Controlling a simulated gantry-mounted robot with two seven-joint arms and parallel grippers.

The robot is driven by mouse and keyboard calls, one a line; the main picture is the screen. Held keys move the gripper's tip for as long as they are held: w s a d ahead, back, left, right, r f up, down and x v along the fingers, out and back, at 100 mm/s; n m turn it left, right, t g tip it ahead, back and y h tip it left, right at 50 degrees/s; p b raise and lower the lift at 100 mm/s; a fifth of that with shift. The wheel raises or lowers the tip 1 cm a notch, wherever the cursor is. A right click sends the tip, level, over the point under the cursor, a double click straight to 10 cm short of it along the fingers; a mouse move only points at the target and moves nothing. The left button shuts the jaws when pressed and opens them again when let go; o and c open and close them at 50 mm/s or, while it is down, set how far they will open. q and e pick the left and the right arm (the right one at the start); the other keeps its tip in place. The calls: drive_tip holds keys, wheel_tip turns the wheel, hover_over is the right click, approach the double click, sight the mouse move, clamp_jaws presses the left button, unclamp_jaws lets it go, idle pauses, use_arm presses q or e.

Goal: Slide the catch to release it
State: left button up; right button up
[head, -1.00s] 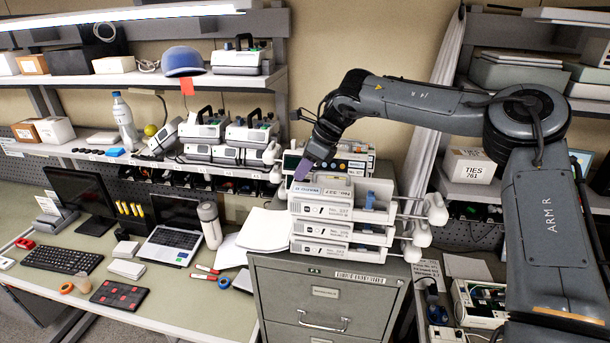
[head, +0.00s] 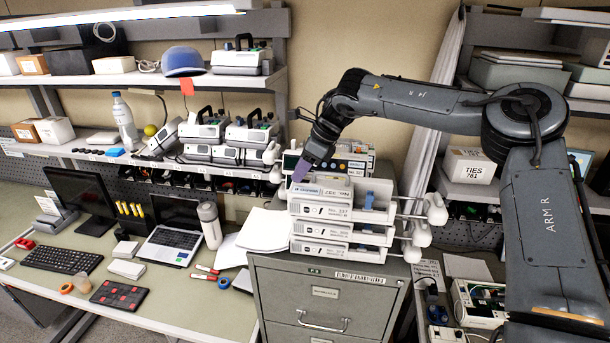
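A stack of white infusion pumps (head: 322,230) stands on a grey filing cabinet, with poles and clamps sticking out to the right. The top pump (head: 322,211) has a blue catch (head: 368,201) in the recess on its right part. My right gripper (head: 302,170) has purple fingertips and points down at the top left end of the top pump, left of the blue catch. I cannot tell whether it touches the pump. Its finger gap is too small to make out. My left gripper is not in view.
The filing cabinet (head: 325,300) holds the stack, with another pump (head: 350,158) behind it. A workbench with a laptop (head: 172,245), keyboard (head: 62,260) and loose tools lies to the left. A box marked TIES (head: 472,167) sits on the right shelf.

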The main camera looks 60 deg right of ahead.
sight(302, 181)
wheel_tip(302, 181, up, 7)
idle(0.6)
idle(0.4)
